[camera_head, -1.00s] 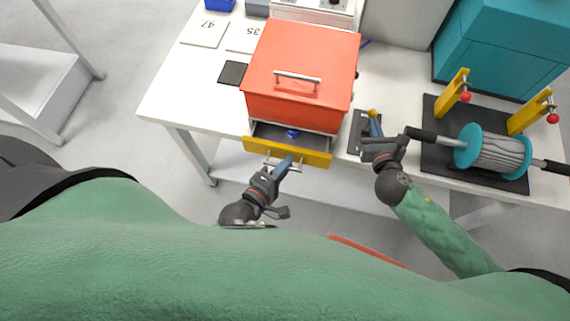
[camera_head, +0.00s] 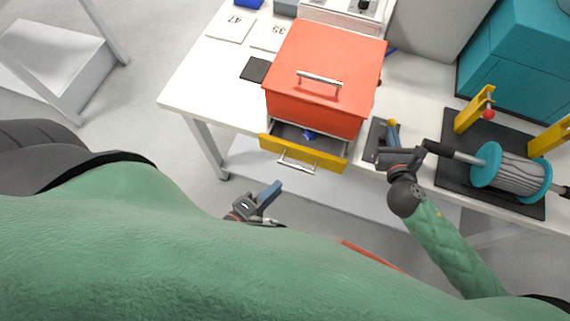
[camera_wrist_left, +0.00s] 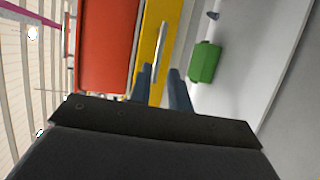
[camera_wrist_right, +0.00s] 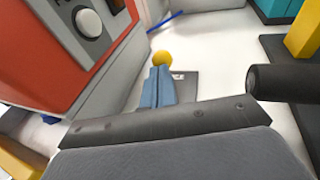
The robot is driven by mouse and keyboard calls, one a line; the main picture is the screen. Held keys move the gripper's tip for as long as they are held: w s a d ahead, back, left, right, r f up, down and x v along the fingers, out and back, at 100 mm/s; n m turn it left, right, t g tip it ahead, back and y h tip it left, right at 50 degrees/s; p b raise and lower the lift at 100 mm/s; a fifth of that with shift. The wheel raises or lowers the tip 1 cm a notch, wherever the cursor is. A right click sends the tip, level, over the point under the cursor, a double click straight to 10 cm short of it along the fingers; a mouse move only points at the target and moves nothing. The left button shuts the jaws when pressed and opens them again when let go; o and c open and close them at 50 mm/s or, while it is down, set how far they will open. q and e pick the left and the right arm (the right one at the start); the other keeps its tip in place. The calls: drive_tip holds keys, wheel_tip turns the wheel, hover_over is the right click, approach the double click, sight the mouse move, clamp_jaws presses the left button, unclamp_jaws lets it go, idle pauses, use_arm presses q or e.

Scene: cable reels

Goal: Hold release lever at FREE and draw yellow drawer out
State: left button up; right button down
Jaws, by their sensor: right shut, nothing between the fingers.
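The yellow drawer (camera_head: 303,153) juts part-way from under the orange cabinet (camera_head: 322,75), with a small blue thing inside. Its silver handle (camera_head: 297,165) is on the front. My left gripper (camera_head: 262,197) is open and empty, apart from the handle on my side. In the left wrist view, the drawer front (camera_wrist_left: 151,40) and handle (camera_wrist_left: 161,50) lie beyond the parted blue fingers (camera_wrist_left: 160,80). My right gripper (camera_head: 394,138) is shut with nothing between its fingers, at the release lever plate. The lever's yellow knob (camera_wrist_right: 162,58) shows just beyond the fingertips (camera_wrist_right: 158,80); contact is unclear.
A cable reel (camera_head: 508,168) with a black-ended bar lies on a dark mat to the right, near yellow posts (camera_head: 474,108). A teal cabinet (camera_head: 515,60) stands behind. The left wrist view shows a green block (camera_wrist_left: 203,62) on a pale surface.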

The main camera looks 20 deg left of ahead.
use_arm(q)
drive_tip(key=shift+v, duration=0.95)
